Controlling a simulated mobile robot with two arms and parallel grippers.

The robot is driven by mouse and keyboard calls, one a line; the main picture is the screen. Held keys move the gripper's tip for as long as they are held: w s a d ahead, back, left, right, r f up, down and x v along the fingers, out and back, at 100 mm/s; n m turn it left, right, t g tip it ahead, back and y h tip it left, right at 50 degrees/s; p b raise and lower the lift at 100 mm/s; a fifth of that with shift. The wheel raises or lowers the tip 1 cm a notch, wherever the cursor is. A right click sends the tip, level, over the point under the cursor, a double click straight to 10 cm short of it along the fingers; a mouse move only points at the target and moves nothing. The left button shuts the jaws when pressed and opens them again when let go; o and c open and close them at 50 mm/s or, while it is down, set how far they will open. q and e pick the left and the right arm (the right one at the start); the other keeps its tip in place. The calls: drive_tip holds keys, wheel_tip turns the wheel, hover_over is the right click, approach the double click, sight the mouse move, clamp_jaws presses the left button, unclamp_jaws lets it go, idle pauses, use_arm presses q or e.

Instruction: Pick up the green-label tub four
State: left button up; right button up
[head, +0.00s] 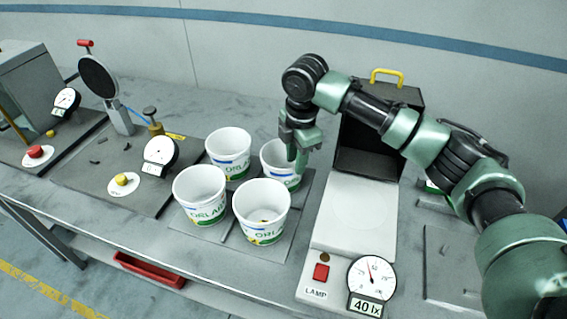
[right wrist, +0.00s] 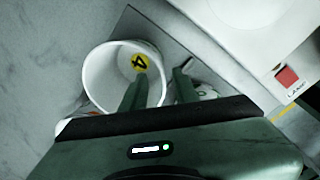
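Several white tubs with green and blue labels stand on a grey mat (head: 234,240) on the bench. The back right tub (head: 274,152) is under my right gripper (head: 299,152). In the right wrist view, a tub (right wrist: 98,75) shows a yellow sticker marked 4 on its inside floor. My right gripper (right wrist: 160,85) is open there: one finger overlaps the tub's inside, the other is outside its wall. I cannot tell whether either finger touches the wall. The other tubs are back left (head: 228,143), front left (head: 200,183) and front right (head: 262,198). My left gripper is not in view.
A white lamp stand (head: 352,225) with a red button (head: 321,272) and a dial reading 40 lx (head: 371,280) is right of the tubs. A black box with a yellow handle (head: 386,76) stands behind it. A dial gauge (head: 160,152) is to the left.

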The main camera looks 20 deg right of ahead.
sight(294, 182)
drive_tip(key=shift+s+f+p, duration=0.15)
drive_tip(key=shift+f+p, duration=0.15)
drive_tip(key=shift+f, duration=0.55)
drive_tip(key=f, duration=0.1)
drive_tip(key=f+p, duration=0.1)
drive_tip(key=f, duration=0.3)
drive_tip(key=shift+w+p, duration=0.25)
drive_tip(key=shift+p, duration=0.05)
clamp_jaws()
